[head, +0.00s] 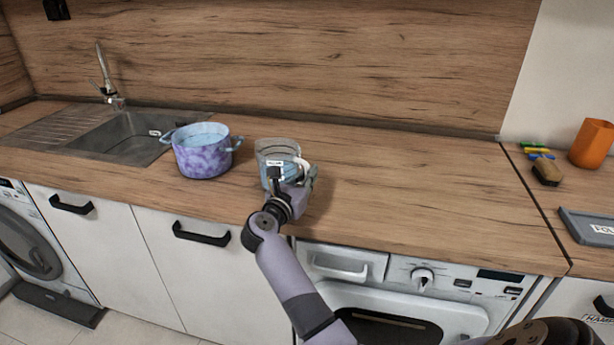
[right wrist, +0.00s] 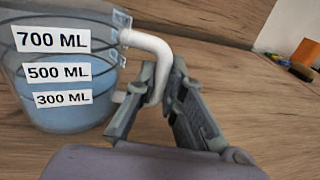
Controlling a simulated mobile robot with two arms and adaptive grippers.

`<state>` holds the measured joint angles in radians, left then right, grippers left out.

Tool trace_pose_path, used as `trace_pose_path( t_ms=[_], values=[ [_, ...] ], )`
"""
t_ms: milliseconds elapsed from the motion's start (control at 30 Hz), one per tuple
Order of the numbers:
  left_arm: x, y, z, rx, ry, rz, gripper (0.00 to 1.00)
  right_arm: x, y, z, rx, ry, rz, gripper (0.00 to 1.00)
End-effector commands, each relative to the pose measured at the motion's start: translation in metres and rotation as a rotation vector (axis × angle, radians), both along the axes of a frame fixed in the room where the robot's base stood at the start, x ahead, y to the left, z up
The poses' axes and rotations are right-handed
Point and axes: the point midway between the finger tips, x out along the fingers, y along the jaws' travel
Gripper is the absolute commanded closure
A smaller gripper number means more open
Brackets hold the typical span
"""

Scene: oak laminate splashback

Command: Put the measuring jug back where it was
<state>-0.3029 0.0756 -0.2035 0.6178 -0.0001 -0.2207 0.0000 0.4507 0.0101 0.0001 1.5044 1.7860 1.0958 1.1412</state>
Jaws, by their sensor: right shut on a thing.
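The measuring jug (head: 268,151) is clear, with a white handle and blue liquid inside. It is upright at the middle of the counter, right of the purple pot. In the right wrist view the jug (right wrist: 20,85) shows labels for 700, 500 and 300 ML. My right gripper (head: 301,176) is shut on its handle; in the wrist view the fingers (right wrist: 164,82) close around the white handle from the right side. I cannot tell whether the jug's base touches the counter. My left gripper is not in view.
A purple pot (head: 203,160) holding blue liquid stands close left of the jug, near the sink (head: 125,135). The wooden counter (head: 410,190) is clear to the right. At the far right are an orange cup (head: 591,144), a sponge (head: 546,172) and a grey tray (head: 573,220).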

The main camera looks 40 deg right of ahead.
Motion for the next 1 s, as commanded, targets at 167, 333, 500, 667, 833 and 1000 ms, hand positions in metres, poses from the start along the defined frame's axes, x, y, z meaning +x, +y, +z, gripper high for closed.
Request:
trace_pose_path(
  t_ms=[167, 333, 500, 667, 833, 1000],
  values=[
    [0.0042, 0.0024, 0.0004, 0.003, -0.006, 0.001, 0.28, 0.0002, 0.0, 0.0012, -0.002, -0.005, 0.0, 1.0],
    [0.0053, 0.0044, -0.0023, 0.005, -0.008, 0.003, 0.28, 0.0002, 0.0001, -0.0015, -0.002, -0.005, 0.0, 1.0],
    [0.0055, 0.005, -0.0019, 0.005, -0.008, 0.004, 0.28, 0.0001, 0.0, -0.0028, 0.0, -0.001, 0.0, 0.81],
    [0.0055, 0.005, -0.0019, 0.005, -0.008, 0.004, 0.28, 0.0, 0.0, -0.0027, 0.0, -0.001, 0.0, 0.71],
    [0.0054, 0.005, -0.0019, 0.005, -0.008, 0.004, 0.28, 0.0, 0.0, -0.0027, 0.0, -0.001, 0.0, 0.7],
    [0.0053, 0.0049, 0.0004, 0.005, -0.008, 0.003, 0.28, 0.0001, -0.0001, -0.0004, 0.0, -0.001, 0.0, 0.7]
  ],
)
